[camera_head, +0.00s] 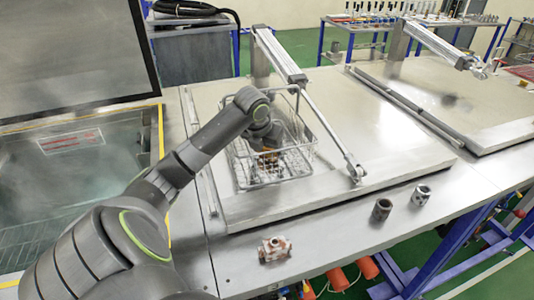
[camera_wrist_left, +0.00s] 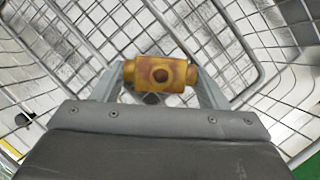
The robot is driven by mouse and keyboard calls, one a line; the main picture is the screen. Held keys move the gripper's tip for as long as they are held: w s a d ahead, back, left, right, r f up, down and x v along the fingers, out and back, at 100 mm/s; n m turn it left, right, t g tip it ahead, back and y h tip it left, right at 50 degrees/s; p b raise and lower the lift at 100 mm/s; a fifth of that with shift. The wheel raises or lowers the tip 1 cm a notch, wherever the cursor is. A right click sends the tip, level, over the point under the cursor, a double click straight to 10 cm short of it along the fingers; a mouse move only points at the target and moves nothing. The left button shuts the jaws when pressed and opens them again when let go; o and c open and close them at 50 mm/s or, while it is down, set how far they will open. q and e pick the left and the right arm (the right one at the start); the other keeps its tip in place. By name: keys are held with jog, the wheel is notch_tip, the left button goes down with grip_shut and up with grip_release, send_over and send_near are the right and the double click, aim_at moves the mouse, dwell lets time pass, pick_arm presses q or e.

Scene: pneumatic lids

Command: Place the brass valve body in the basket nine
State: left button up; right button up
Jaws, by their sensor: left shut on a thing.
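In the head view the left gripper (camera_head: 266,148) reaches down within the wire basket (camera_head: 307,139), and the valve body shows as a small orange-brown patch near the jaws. The basket's wire mesh (camera_wrist_left: 256,62) surrounds the valve body in the wrist view. I cannot tell whether the valve body touches the basket floor. No number shows on the basket.
The basket stands on a flat metal lid (camera_head: 370,165) beside a cylinder rod (camera_head: 325,130). On the front ledge are an orange-and-white fitting (camera_head: 274,249), a dark fitting (camera_head: 382,210) and a grey one (camera_head: 421,195). An open tank (camera_head: 75,190) lies at the left.

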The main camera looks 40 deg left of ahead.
pick_arm(q)
jog(key=o, duration=1.4)
jog(key=b+v, duration=0.1)
jog(key=v, duration=1.1)
